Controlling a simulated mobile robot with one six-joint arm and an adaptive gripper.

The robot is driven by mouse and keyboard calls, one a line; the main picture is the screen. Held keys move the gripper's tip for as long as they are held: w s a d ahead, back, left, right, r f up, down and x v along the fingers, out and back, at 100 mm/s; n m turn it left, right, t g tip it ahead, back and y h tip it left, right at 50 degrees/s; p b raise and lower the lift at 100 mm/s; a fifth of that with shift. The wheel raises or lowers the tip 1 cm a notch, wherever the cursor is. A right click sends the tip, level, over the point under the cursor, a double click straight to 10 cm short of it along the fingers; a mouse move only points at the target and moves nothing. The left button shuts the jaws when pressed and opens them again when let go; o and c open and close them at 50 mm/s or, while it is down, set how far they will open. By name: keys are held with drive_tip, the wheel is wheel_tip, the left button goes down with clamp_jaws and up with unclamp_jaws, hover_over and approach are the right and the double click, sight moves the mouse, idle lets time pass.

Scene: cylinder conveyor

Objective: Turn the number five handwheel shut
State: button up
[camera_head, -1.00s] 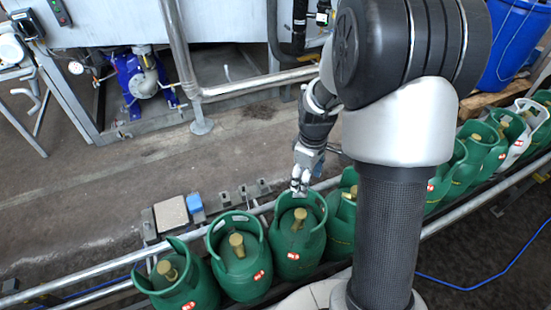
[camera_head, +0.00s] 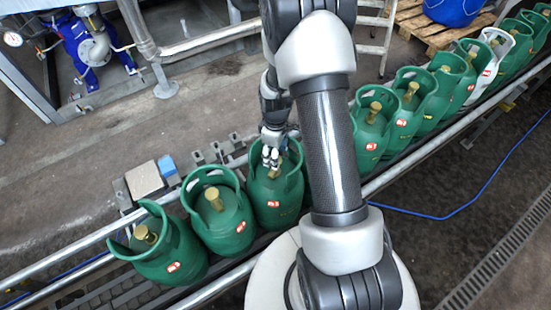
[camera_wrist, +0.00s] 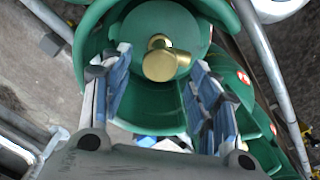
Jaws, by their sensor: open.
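A green gas cylinder (camera_head: 278,205) with a red label stands third from the left in the conveyor row. I cannot read the label's number. Its brass valve with handwheel (camera_wrist: 164,62) sits inside the green collar (camera_wrist: 155,112); in the head view it shows partly, just below my fingers (camera_head: 275,173). My gripper (camera_head: 271,158) points down into this collar. In the wrist view my gripper (camera_wrist: 158,58) is open, with one blue-grey finger on each side of the brass valve and visible gaps to it. How far the fingertips reach down is unclear.
Green cylinders (camera_head: 165,255) and (camera_head: 222,230) stand close on the left; several more, and a white one (camera_head: 487,70), stand to the right. Metal rails (camera_head: 400,165) run along the conveyor. A tan block (camera_head: 144,180) and a blue block (camera_head: 167,166) lie behind it.

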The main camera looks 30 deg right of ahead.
drive_tip(key=shift+f, duration=1.1)
drive_tip(key=shift+c, duration=0.5)
drive_tip(key=c, duration=1)
